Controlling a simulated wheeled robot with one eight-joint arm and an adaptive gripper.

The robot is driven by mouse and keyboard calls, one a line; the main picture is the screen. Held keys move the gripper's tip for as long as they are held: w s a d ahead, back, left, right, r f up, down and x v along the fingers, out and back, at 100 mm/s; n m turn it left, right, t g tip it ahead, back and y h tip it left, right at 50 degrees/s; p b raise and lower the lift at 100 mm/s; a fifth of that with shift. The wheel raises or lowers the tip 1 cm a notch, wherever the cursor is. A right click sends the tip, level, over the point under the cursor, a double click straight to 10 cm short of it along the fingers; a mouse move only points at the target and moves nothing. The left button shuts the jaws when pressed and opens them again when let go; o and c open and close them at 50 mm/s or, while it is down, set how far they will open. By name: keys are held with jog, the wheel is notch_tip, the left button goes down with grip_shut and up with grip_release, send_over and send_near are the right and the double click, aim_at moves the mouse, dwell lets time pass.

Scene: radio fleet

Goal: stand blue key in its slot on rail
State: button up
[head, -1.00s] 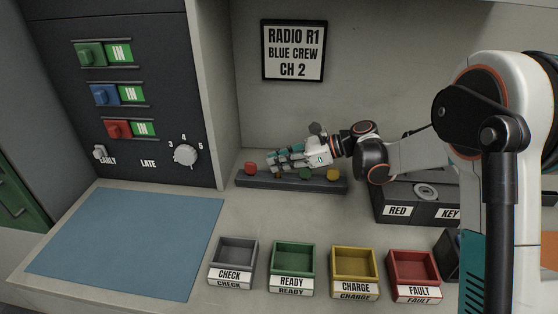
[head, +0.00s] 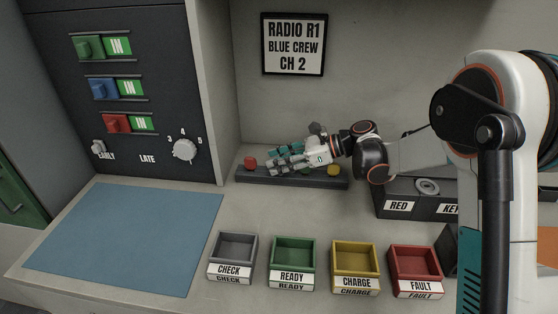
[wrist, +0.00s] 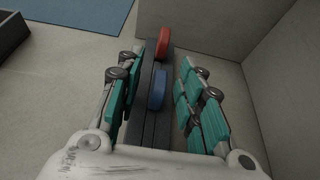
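The dark rail (head: 310,183) lies against the back wall. In the wrist view the blue key (wrist: 157,90) appears to stand upright on the rail (wrist: 150,130), in line with the red key (wrist: 163,43). My gripper (wrist: 160,65) is open, with its teal-padded fingers on both sides of the blue key and clear gaps to it. In the head view my gripper (head: 272,163) is low over the rail and hides the blue key. Whether the key is seated in a slot cannot be seen.
On the rail the red key (head: 250,163) is left of my gripper and a yellow key (head: 333,170) is right. Small trays, such as READY (head: 293,277), line the front. A blue mat (head: 125,240) is bare.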

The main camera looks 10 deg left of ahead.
jog(key=v, duration=1.2)
jog(key=s+d+n+t+h, duration=0.2)
jog(key=s+d+n+h, duration=0.2)
jog(key=s, duration=0.5)
jog(key=s+d+n+t+h, duration=0.3)
jog(key=s+d+n+h, duration=0.2)
jog(key=s+d+n, duration=0.2)
jog(key=s+d+r+n+t+h, duration=0.1)
jog(key=s+d+n+h, duration=0.3)
jog(key=s+d, duration=0.4)
jog(key=shift+s+d+r+n+t, duration=0.1)
jog(key=shift+s+n+t, duration=0.2)
jog(key=shift+s, duration=0.6)
jog(key=shift+s+d+n+t, duration=0.15)
jog(key=shift+s+n+t, duration=0.15)
jog(key=shift+s, duration=0.55)
jog(key=shift+s+d+n+t, duration=0.1)
jog(key=shift+s+n+t, duration=0.2)
jog(key=shift+s, duration=0.6)
jog(key=shift+s+d+n+h, duration=0.25)
jog(key=shift+d+n+h, duration=0.05)
